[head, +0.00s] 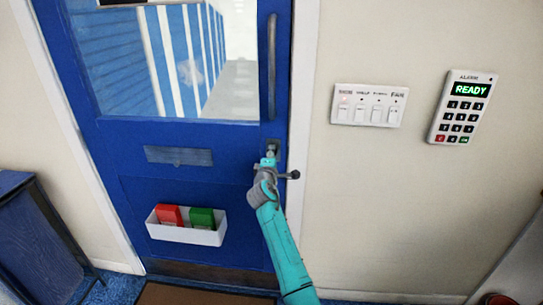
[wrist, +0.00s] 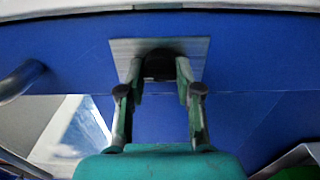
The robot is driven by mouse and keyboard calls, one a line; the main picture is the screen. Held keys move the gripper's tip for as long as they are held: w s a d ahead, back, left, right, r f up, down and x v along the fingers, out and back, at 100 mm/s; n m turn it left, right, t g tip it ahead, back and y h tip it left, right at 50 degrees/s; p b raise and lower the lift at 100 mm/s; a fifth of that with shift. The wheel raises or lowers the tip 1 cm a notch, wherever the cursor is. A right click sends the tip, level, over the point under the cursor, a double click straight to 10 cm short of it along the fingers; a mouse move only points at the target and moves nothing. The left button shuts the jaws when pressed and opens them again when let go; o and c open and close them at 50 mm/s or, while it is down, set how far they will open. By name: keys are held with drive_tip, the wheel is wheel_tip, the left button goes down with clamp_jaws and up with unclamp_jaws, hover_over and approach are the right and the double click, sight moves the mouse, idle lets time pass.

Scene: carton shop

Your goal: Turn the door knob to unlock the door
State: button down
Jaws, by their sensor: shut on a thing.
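The blue door (head: 190,115) has a glass window and looks closed in its frame. A dark round knob (wrist: 160,66) sits on a square metal plate (wrist: 122,47) on the door. The plate (head: 276,144) also shows near the door's right edge in the head view. My gripper (wrist: 158,78) is shut on the knob, with one finger on each side of it. In the head view my gripper (head: 270,159) reaches up to the plate from below and hides most of the knob. I cannot tell how far the knob is turned.
A vertical pull bar (head: 271,65) is above the knob. A white tray (head: 190,233) with a red and a green box hangs on the door at lower left. A switch panel (head: 368,106) and an alarm keypad (head: 462,108) reading READY are on the right wall.

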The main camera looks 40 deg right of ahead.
drive_tip(key=shift+f, duration=0.1)
drive_tip(key=c, duration=0.8)
unclamp_jaws()
drive_tip(key=v, duration=1.2)
